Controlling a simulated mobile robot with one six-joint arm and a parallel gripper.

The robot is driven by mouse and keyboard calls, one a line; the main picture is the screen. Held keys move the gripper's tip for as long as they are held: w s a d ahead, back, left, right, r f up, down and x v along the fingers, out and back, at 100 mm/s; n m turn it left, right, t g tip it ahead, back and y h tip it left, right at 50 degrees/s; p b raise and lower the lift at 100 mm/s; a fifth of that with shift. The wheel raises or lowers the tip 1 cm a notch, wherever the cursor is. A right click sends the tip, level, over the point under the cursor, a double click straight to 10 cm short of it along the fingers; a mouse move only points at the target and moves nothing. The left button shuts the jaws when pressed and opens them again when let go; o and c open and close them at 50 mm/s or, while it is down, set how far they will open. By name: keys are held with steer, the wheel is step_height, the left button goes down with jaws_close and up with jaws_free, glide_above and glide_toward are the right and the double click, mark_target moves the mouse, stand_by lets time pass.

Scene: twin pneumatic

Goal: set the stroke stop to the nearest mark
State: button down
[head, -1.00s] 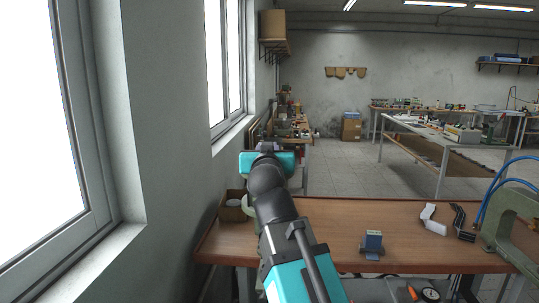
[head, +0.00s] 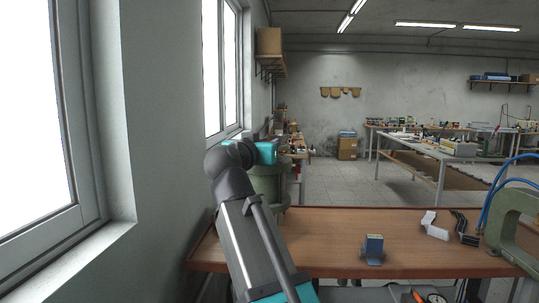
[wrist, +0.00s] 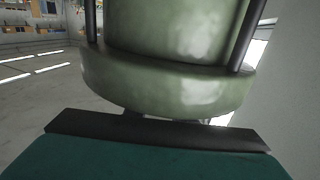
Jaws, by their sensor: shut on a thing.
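My gripper (head: 264,153) is at the left end of the wooden table, directly above a large dull green cylinder (head: 270,184), which is partly behind my arm. In the wrist view the green cylinder (wrist: 165,85) fills the upper middle, with a wide rim and two dark rods along its sides. The dark edge and teal body of my gripper lie across the bottom. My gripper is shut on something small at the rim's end. Its fingers and the held part are mostly hidden, so I cannot tell its shape. I can make out no marks.
The table (head: 330,222) carries a small blue-and-grey block (head: 373,250), a white bracket (head: 434,226), dark strips (head: 465,224) and a green C-shaped frame (head: 515,225) with blue hoses. The wall and window are close on the left.

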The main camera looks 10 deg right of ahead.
steer(key=shift+s+d+m+g+h+b, duration=0.1)
steer(key=shift+d+m+g+h+b, duration=0.15)
steer(key=shift+m+g+h+b, duration=0.7)
steer(key=shift+s+d+b, duration=0.1)
steer(key=shift+s+b, duration=0.05)
steer(key=shift+b, duration=0.15)
steer(key=c, duration=1.5)
jaws_free()
steer(key=shift+d, duration=0.15)
steer(key=shift+s+a, duration=0.2)
steer(key=shift+a, duration=0.25)
steer(key=b+v, duration=0.1)
steer(key=v, duration=1.2)
steer(key=shift+f, duration=0.15)
steer(key=shift+a+f, duration=0.1)
